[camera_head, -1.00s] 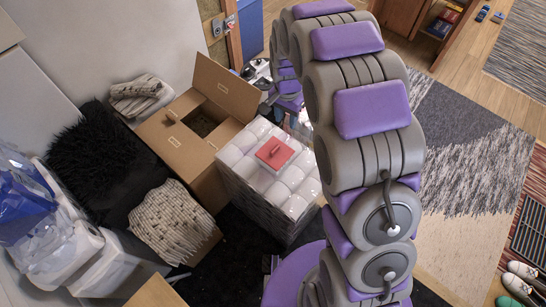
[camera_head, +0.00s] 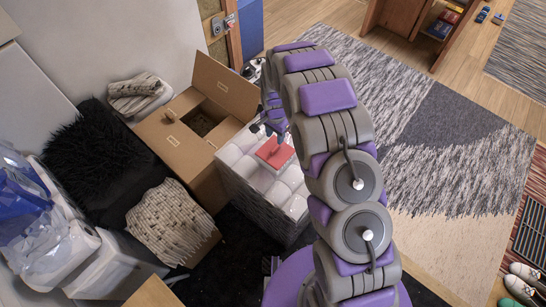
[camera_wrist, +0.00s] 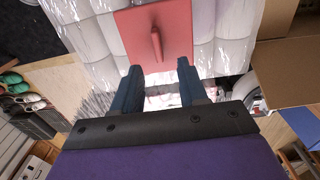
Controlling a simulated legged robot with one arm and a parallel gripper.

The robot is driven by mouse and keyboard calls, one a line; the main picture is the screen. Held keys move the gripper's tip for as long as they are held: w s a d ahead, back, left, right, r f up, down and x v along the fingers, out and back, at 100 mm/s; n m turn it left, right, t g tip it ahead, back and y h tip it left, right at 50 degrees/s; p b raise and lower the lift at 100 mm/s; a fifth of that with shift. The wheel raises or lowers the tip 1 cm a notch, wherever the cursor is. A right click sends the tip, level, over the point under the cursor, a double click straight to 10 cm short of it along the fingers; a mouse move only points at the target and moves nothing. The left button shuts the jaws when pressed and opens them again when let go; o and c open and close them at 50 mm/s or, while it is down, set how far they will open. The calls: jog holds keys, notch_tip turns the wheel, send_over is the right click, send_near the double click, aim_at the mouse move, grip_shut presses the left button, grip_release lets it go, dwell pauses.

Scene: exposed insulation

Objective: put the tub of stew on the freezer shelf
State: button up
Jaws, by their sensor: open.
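My gripper (camera_wrist: 158,82) is open, its two dark blue fingers apart with nothing between them. It also shows small in the head view (camera_head: 273,125), just above a flat red square piece with a raised handle (camera_head: 276,152). In the wrist view this red piece (camera_wrist: 172,22) is just beyond the fingertips, its handle roughly in line with the gap. It lies on a plastic-wrapped stack of white bundles (camera_head: 240,166). I cannot make out a tub of stew or a freezer shelf in either view.
An open cardboard box (camera_head: 213,122) stands left of the stack. A black shaggy cushion (camera_head: 90,150), a knitted cushion (camera_head: 172,222) and plastic-wrapped items (camera_head: 35,215) crowd the left. A grey rug (camera_head: 430,120) covers open floor at right, with shoes (camera_head: 525,280) beyond.

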aim_at(276, 148)
jog(key=f, duration=0.1)
jog(key=d+f, duration=0.1)
jog(key=f, duration=0.1)
jog(key=shift+d+f, duration=0.15)
jog(key=shift+d, duration=0.15)
jog(key=f, duration=0.1)
jog(key=a+f+b, duration=0.1)
jog(key=f, duration=0.1)
jog(key=a+f+b, duration=0.1)
jog(key=f, duration=0.1)
jog(key=shift+s, duration=0.15)
jog(key=shift+d+f, duration=0.1)
jog(key=shift+f, duration=0.05)
jog(key=shift+d, duration=0.55)
jog(key=shift+c, duration=0.5)
jog(key=c, duration=0.3)
jog(key=shift+a, duration=0.4)
grip_shut()
jog(key=shift+d, duration=0.15)
